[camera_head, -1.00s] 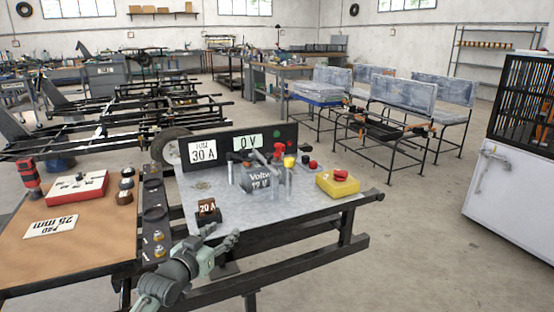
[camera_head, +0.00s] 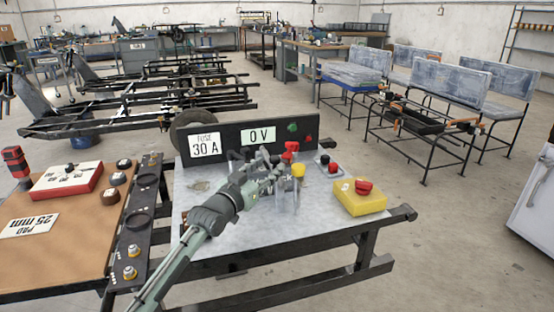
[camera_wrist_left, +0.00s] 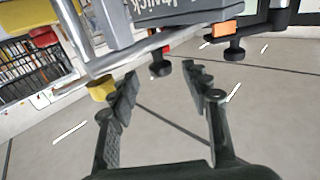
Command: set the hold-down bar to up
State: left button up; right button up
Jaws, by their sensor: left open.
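My left gripper (camera_head: 268,174) is over the metal-topped bench, at the grey 12 V battery, and hides most of it in the head view. In the left wrist view the gripper (camera_wrist_left: 163,88) is open, with nothing between its fingers. The battery's grey lettered body (camera_wrist_left: 170,20) is just beyond the fingertips there. A silver bar (camera_wrist_left: 130,57) runs slantwise along it and looks like the hold-down bar; its exact position is hard to tell. A yellow cap (camera_head: 299,170) and red cap (camera_head: 291,147) stand beside the gripper. My right gripper is out of view.
Behind is a black panel with a 30 A label (camera_head: 205,145) and a 0 V display (camera_head: 259,136). A yellow box with a red button (camera_head: 361,198) sits at the bench's right. A brown-topped table (camera_head: 75,235) stands at left.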

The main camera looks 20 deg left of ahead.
aim_at(275, 160)
pick_arm(q)
jog(key=shift+w+d, duration=0.25)
jog(key=shift+w, duration=0.95)
jog(key=shift+w+d, duration=0.2)
jog(key=shift+w, duration=0.95)
grip_shut()
